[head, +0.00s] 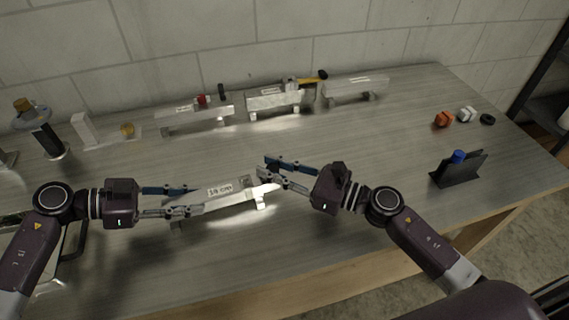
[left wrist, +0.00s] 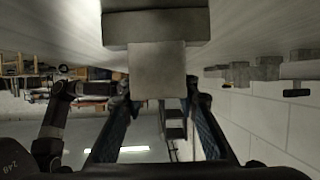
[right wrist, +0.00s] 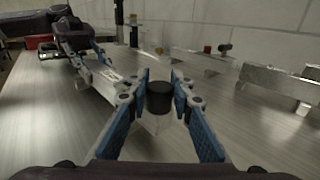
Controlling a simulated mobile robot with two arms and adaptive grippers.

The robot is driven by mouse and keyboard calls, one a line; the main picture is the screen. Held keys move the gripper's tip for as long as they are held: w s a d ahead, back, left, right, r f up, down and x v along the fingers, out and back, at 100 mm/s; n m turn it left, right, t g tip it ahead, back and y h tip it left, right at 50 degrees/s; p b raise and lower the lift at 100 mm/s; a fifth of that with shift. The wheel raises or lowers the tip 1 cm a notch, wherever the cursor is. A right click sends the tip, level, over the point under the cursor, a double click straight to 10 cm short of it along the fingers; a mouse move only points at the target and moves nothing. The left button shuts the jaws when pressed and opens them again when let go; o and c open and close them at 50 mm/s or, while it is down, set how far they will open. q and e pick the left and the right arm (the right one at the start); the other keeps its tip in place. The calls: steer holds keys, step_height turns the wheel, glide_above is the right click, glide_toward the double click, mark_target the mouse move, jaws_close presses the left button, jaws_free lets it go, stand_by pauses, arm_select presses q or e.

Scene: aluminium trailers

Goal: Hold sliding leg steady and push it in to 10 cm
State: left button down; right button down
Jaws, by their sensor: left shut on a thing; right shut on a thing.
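An aluminium rail piece with a label (head: 222,191) stands on small feet at the front middle of the bench. My left gripper (head: 198,200) reaches its left end. In the left wrist view, my fingers close around a square grey profile (left wrist: 157,72) below a wider block. A bright leg-like end (head: 263,190) sticks out at the rail's right. My right gripper (head: 264,168) is at this end. In the right wrist view, its blue-padded fingers are on either side of a black round cap (right wrist: 160,98) above a pale square leg (right wrist: 155,124). I cannot read how far the leg extends.
Several similar rail pieces (head: 190,118) stand along the back by the wall. A black holder with a blue item (head: 458,168) and small orange (head: 443,119), white and black parts are at the right. The bench between is clear.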

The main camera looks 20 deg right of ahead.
arm_select(q)
steer(key=shift+d, duration=0.1)
arm_select(e)
steer(key=shift+s+a, duration=0.15)
steer(key=shift+a, duration=1)
steer(key=c, duration=1.7)
jaws_free()
steer(key=shift+o, duration=0.2)
steer(key=shift+d, duration=0.1)
steer(key=shift+s+d, duration=0.15)
steer(key=shift+d, duration=0.05)
steer(key=v, duration=1.1)
steer(key=shift+s+d, duration=0.15)
arm_select(q)
steer(key=c, duration=1.4)
jaws_free()
